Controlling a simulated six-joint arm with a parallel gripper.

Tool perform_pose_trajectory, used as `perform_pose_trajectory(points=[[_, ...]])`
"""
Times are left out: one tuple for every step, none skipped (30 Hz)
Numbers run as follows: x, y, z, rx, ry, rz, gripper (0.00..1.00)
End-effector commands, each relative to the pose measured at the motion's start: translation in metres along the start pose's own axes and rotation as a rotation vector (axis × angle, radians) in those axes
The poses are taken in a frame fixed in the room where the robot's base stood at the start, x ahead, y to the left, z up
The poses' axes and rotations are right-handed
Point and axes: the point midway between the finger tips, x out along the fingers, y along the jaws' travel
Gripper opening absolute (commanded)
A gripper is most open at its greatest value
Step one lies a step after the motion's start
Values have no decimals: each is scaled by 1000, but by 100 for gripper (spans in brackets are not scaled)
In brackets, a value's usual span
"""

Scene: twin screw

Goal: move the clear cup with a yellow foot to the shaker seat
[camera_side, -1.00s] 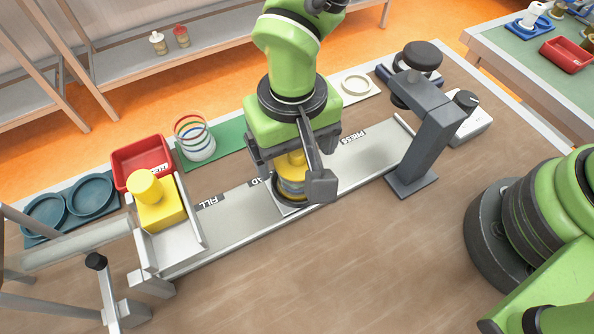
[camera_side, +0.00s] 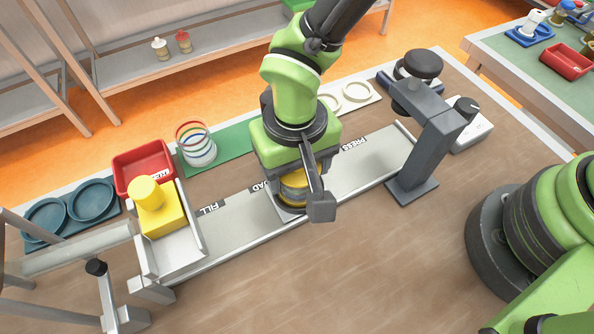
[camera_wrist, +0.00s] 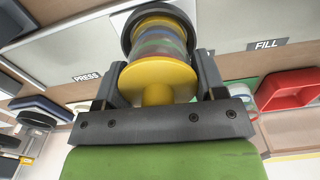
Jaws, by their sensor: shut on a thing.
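The cup (camera_wrist: 163,50) has a yellow foot with a stem, turned toward the wrist camera, and coloured bands behind it. In the side view, its yellow part (camera_side: 293,183) shows under my gripper, over the LOAD part of the pale track. My gripper (camera_wrist: 160,85) is shut on the cup, one dark finger at each side. A dark round rim (camera_wrist: 128,35) shows around the cup's far end. I cannot tell whether the cup rests on it. I cannot tell which fixture is the shaker seat.
A grey press-like stand (camera_side: 430,120) rises on the right. A yellow block with a knob (camera_side: 158,208) stands at the track's left end. A red bin (camera_side: 143,165), teal rings (camera_side: 91,200), a banded clear cup (camera_side: 196,146) and cream rings (camera_side: 357,91) line the back. The front table is clear.

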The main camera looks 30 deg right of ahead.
Motion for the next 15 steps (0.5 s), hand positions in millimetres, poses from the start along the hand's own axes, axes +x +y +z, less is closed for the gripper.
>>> perform_pose_trajectory(points=[[-3,0,0,-1,2,-2,40],[-6,0,0,-1,2,-2,40],[-11,-1,-1,0,2,-3,40],[-16,-1,-1,0,3,-4,40],[-22,-1,-1,0,4,-4,40],[-30,-1,-1,0,5,-5,40],[-37,-1,-1,0,5,-5,40],[-43,-1,-1,0,5,-5,40],[-52,-1,-1,0,5,-5,40],[-58,-1,-1,0,6,-6,40],[-64,-1,-1,0,5,-4,40],[-72,0,-1,0,5,-4,40],[-77,0,-1,0,5,-3,40],[-82,0,-1,0,5,-4,40],[-87,0,0,0,3,-2,40]])
